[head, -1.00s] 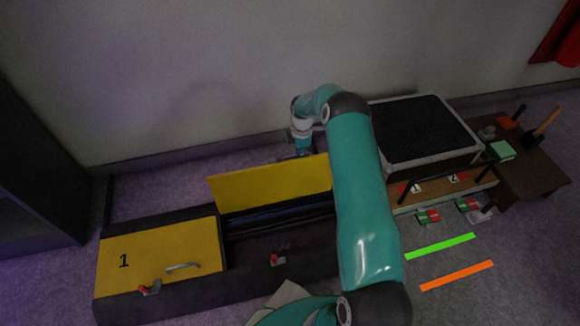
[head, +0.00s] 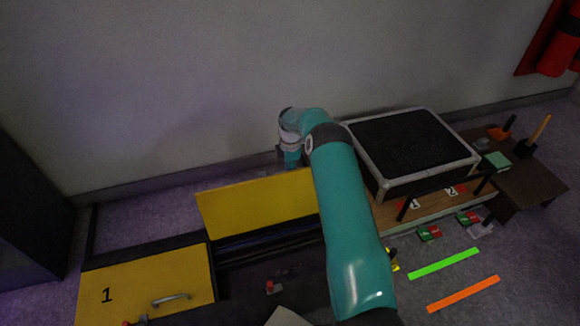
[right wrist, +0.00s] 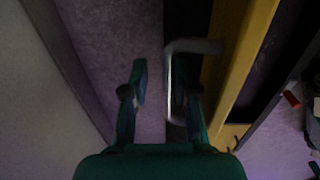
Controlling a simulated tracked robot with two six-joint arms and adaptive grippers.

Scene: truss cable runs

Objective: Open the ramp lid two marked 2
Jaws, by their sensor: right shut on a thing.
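The yellow ramp lid two (head: 255,205) stands raised at the back edge of its open dark bay in the head view. No number shows on the face in view. In the right wrist view the lid (right wrist: 240,65) is a yellow strip seen nearly edge-on, with its grey bracket handle (right wrist: 195,46) on it. My right gripper (right wrist: 165,95) is shut on this handle, with a leg of it between the fingers. In the head view the right wrist is behind the lid's top edge, and the fingers are hidden. My left gripper is in neither view.
The yellow lid marked 1 (head: 150,285) lies shut at left, with a grey handle (head: 170,299). A red latch (head: 274,287) sits at the bay's front. A black-topped box (head: 410,145) and a low dark table (head: 530,185) stand at right. The wall is close behind.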

